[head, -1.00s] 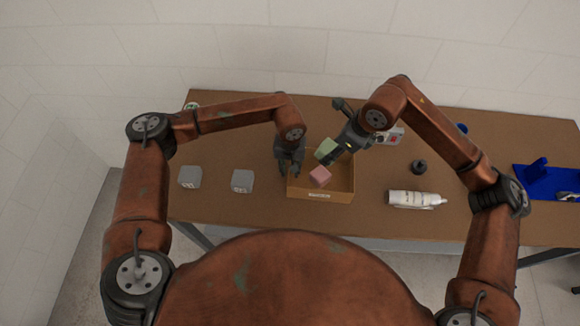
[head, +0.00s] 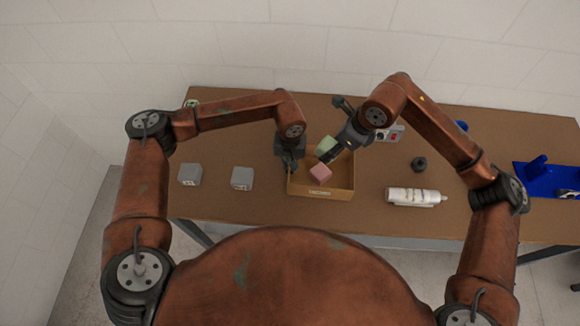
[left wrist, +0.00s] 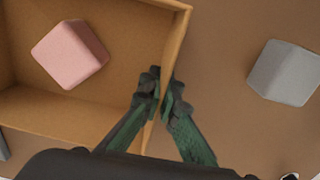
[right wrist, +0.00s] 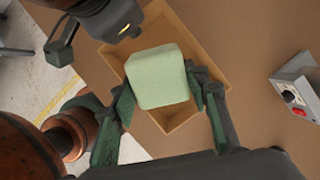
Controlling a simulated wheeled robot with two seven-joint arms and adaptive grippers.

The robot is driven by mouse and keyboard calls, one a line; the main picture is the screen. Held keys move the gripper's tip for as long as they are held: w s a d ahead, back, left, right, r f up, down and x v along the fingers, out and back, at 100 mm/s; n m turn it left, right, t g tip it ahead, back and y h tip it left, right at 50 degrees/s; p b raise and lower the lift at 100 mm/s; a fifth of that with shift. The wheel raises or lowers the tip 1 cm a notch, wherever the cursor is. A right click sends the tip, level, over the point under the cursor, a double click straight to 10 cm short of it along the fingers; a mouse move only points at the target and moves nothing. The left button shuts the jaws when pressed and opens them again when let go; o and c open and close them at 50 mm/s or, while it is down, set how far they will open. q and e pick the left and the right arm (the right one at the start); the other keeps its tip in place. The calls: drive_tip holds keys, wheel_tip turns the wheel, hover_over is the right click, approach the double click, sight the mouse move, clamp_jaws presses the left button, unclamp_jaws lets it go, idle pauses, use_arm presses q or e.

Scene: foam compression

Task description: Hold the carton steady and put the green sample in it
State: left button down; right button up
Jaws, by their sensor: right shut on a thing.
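The open brown carton (head: 325,194) stands on the table with a pink cube (head: 320,173) inside. The pink cube also shows in the left wrist view (left wrist: 69,54). My left gripper (head: 289,165) is at the carton's left wall. In the left wrist view its fingers (left wrist: 161,92) lie on either side of this wall, closed up on it. My right gripper (right wrist: 170,88) is shut on the green sample (right wrist: 157,77), a pale green block. In the head view the green sample (head: 325,145) is over the carton's back part, above the pink cube.
Two grey cubes (head: 190,175) (head: 242,179) stand left of the carton. A white bottle (head: 412,196), a dark round knob-like piece (head: 419,164) and a box with a red button (right wrist: 298,100) are to its right. A blue tray (head: 545,180) lies far right.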

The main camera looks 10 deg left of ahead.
drive_tip(key=shift+f, duration=5.6)
drive_tip(key=o, duration=0.9)
drive_tip(key=v, duration=1.2)
use_arm(q)
drive_tip(key=c, duration=2.6)
unclamp_jaws()
drive_tip(key=shift+c, duration=0.2)
drive_tip(key=o, duration=0.6)
drive_tip(key=shift+c, duration=0.2)
